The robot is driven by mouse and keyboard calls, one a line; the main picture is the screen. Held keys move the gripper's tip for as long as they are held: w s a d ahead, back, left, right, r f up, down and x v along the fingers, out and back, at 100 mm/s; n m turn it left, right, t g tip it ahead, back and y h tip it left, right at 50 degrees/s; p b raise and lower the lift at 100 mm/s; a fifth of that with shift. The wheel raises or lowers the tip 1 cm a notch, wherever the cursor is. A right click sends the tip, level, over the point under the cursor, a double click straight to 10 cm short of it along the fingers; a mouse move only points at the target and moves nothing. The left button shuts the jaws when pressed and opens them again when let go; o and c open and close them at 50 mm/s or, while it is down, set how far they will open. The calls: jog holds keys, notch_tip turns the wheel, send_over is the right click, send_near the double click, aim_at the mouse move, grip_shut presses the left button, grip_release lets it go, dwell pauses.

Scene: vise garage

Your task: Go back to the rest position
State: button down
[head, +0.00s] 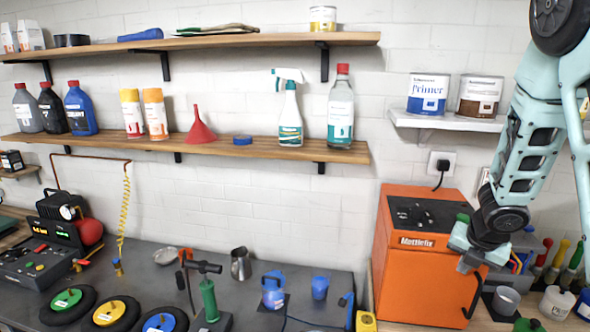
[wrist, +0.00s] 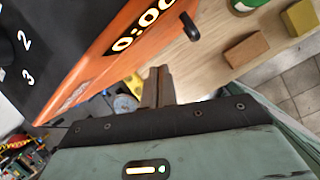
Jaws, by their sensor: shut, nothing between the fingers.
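My gripper (head: 467,265) is at the right of the head view, on my raised arm, in front of the right part of the orange Mattefix machine (head: 417,284). In the wrist view my gripper's fingers (wrist: 158,84) are together, with nothing between them. The orange machine's front with a digital display (wrist: 140,32) is close to the fingers there, at the upper left. I cannot tell whether they touch it.
The machine's black handle (head: 475,297) sticks out near my gripper. A grey cup (head: 505,299) and screwdrivers (head: 557,262) stand to the right. A white shelf (head: 445,122) with two paint cans is above. The wrist view shows a wooden block (wrist: 246,50) on the wooden top.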

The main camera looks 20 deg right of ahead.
jog(key=a+f+m+b, duration=0.2)
jog(key=a+m+b, duration=0.6)
jog(key=a, duration=1.4)
jog(key=s+a+f+m+g+y+b, duration=0.2)
jog(key=s+a+m, duration=0.7)
jog(key=s+a, duration=0.8)
jog(key=shift+s+a+g+y+b, duration=0.25)
jog(key=shift+s+g+y+b, duration=0.15)
jog(key=shift+s+g+b, duration=0.55)
jog(key=shift+w, duration=0.3)
